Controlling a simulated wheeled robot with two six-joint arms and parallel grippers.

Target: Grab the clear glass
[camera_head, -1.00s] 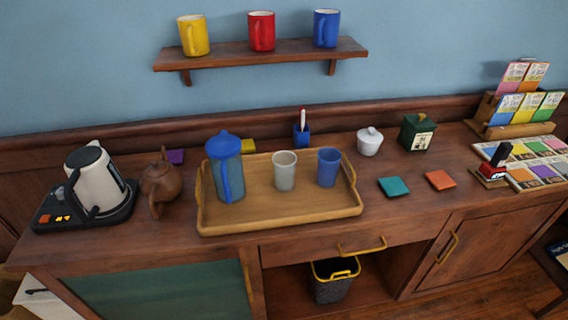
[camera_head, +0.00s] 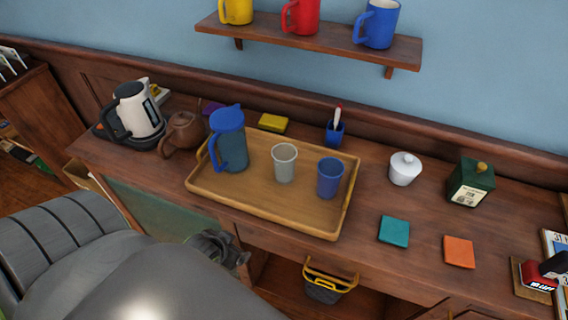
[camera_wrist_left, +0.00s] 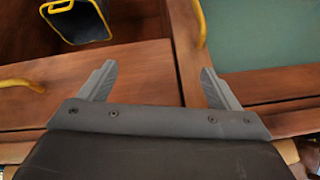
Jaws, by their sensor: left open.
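The clear glass (camera_head: 284,163) stands upright on the wooden tray (camera_head: 308,219), between the blue pitcher (camera_head: 229,140) and the blue glass (camera_head: 330,178). My left gripper (camera_head: 238,254) is low in front of the counter, below and to the left of the tray, apart from the glass. In the left wrist view its two fingers (camera_wrist_left: 158,84) are spread apart with nothing between them, facing the cabinet front. The glass does not show in the left wrist view. My right gripper is not in view.
My own arm covers the lower left of the head view. A kettle (camera_head: 138,110) and a brown teapot (camera_head: 182,133) stand left of the tray. A shelf (camera_head: 310,40) with mugs hangs above.

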